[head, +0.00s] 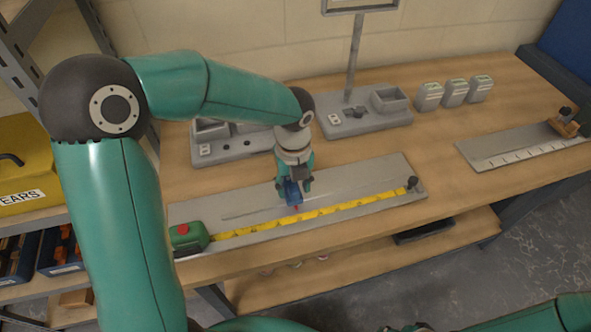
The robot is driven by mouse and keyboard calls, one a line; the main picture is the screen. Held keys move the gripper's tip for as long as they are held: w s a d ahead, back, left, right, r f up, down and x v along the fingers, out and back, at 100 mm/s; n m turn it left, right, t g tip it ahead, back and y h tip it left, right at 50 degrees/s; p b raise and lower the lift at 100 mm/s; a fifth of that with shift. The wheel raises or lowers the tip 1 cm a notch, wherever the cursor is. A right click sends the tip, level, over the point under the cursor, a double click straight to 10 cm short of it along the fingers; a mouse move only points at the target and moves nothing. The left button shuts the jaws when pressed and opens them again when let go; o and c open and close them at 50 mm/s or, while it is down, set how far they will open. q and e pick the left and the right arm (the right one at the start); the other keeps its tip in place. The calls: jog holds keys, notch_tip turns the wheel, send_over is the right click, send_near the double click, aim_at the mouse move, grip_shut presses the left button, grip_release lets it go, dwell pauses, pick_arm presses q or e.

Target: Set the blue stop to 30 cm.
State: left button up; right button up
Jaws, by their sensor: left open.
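The blue stop (292,192) sits on a grey metal board, with a small red tip pointing toward the yellow measuring tape (335,210). The tape runs along the board's front from a green tape case (187,236) with a red button to a dark post (412,183). The stop is around the middle of the tape; the numbers are too small to read. My left gripper (294,186) points down over the stop, open, with a finger on either side of it. I cannot tell whether the fingers touch it.
The board (385,172) lies on a wooden bench (440,150). Behind it are grey fixtures (365,118) with a sign post. Several small grey boxes (429,97) stand at the back right. Another ruled board (500,147) lies farther right. A yellow case (25,165) is at left.

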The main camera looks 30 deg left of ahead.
aim_at(294, 189)
pick_arm(q)
notch_tip(294, 189, up, 11)
jog(key=shift+r, duration=0.15)
dwell(0.7)
